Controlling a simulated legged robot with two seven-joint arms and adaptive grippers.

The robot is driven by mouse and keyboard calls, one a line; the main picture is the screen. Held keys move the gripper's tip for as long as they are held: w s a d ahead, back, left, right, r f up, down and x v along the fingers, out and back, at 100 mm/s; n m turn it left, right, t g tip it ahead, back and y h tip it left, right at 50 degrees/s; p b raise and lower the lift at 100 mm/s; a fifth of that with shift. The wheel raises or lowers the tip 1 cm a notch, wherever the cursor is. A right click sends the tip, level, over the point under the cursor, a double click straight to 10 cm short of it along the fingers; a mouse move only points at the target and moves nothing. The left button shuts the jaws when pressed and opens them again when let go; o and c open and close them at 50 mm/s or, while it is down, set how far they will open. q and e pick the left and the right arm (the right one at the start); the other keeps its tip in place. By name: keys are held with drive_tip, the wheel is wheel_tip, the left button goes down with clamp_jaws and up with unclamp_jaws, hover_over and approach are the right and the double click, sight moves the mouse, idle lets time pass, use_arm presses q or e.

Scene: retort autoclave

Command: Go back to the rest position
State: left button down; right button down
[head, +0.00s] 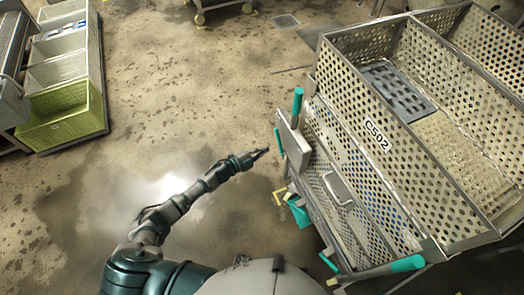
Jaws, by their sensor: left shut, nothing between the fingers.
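My left gripper (262,153) shows in the head view at the end of my left arm, which reaches up and to the right from the bottom left. Its fingers are shut with nothing between them. It is over the floor, just left of a perforated metal basket cart marked C502 (414,150), and looks apart from it. My right gripper is not in view.
The cart has teal handles, one upright (297,103) near my left gripper and one at the lower right (407,263). Crates, including a green one (62,112), stand at the upper left. A wheeled stand (222,6) is at the top. The stained floor between is clear.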

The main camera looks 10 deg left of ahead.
use_arm(q)
drive_tip(key=s+a+f+n+g+y, duration=0.1)
drive_tip(key=s+a+f+n+y, duration=0.25)
drive_tip(key=s+f, duration=0.5)
drive_tip(key=s+a+f+n+g+y, duration=0.1)
drive_tip(key=s+a+f+n+y, duration=0.3)
drive_tip(key=f, duration=0.7)
drive_tip(key=s+a+f+n+g+y, duration=0.15)
drive_tip(key=s+a+f+n, duration=0.25)
drive_tip(key=s+f, duration=0.5)
drive_tip(key=s+f+n+g, duration=0.2)
drive_tip(key=s+f, duration=0.2)
drive_tip(key=s, duration=0.7)
drive_tip(key=s+f+n+g+y, duration=0.1)
drive_tip(key=s+f, duration=0.4)
drive_tip(key=s, duration=0.6)
drive_tip(key=s+f+n+g+y, duration=0.1)
drive_tip(key=s+f+n+g, duration=0.2)
drive_tip(key=s, duration=0.8)
drive_tip(key=shift+s+f+g, duration=0.2)
drive_tip(key=shift+f+g, duration=0.65)
drive_tip(key=shift+f, duration=0.1)
drive_tip(key=shift+a+f, duration=0.1)
drive_tip(key=shift+a, duration=0.1)
drive_tip(key=shift+d, duration=0.1)
